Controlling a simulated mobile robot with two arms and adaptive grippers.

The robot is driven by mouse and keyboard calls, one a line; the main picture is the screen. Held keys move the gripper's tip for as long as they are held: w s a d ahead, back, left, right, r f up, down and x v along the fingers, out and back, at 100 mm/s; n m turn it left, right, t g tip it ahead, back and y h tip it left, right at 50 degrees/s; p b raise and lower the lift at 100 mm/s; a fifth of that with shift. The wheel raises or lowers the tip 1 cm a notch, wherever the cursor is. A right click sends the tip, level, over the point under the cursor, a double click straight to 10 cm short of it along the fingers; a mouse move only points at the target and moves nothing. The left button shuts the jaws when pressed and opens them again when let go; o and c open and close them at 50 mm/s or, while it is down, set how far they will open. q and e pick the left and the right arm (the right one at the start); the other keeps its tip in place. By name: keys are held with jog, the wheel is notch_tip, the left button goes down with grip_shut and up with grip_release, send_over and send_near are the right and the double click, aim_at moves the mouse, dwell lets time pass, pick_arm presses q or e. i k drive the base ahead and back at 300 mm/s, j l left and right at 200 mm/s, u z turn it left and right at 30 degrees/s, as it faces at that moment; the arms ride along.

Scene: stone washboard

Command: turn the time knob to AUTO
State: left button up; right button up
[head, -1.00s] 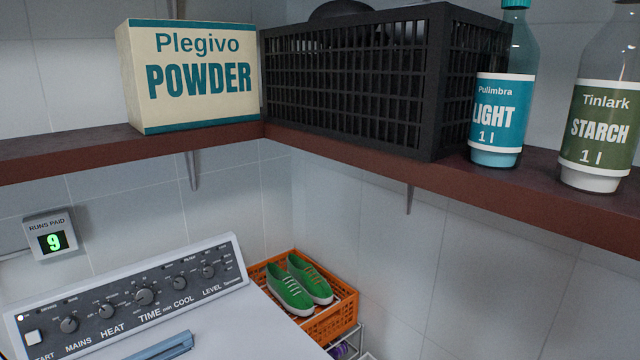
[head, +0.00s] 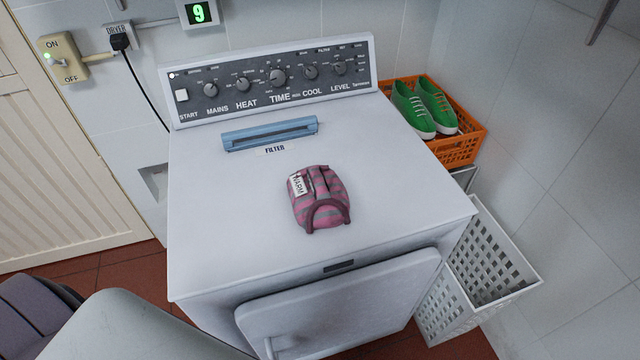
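The time knob (head: 278,79) is a round grey knob in the middle of the dryer's dark control panel (head: 226,82), above the word TIME. It looks a little larger than its neighbours. Its scale marks are too small to read, so I cannot tell its setting. The panel stands at the back edge of the white dryer (head: 210,225). Neither of my grippers shows; only grey parts that seem to be my arm are at the bottom left.
Knobs for mains (head: 211,89), heat (head: 243,84), cool (head: 310,72) and level (head: 340,68) flank it. A blue filter handle (head: 270,134) and a striped pink-grey knitted item (head: 322,198) are on top. The dryer door (head: 340,305) seems ajar. An orange crate (head: 462,148) holds green shoes (head: 412,110).

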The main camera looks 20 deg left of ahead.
aim_at(276, 77)
jog(key=k+j, duration=0.2)
jog(key=j, duration=0.2)
jog(key=k+j, duration=0.15)
jog(key=j, duration=0.3)
jog(key=k+j+z, duration=0.1)
jog(key=j, duration=0.3)
jog(key=k+j, duration=0.25)
jog(key=j, duration=0.15)
jog(key=k+j, duration=0.2)
jog(key=j, duration=0.2)
jog(key=i+l+u, duration=0.25)
jog(key=i+l, duration=0.15)
jog(key=l, duration=0.2)
jog(key=i+l+u, duration=0.15)
jog(key=l, duration=0.15)
jog(key=i+l+u, duration=0.1)
jog(key=l, duration=0.25)
jog(key=i, duration=0.05)
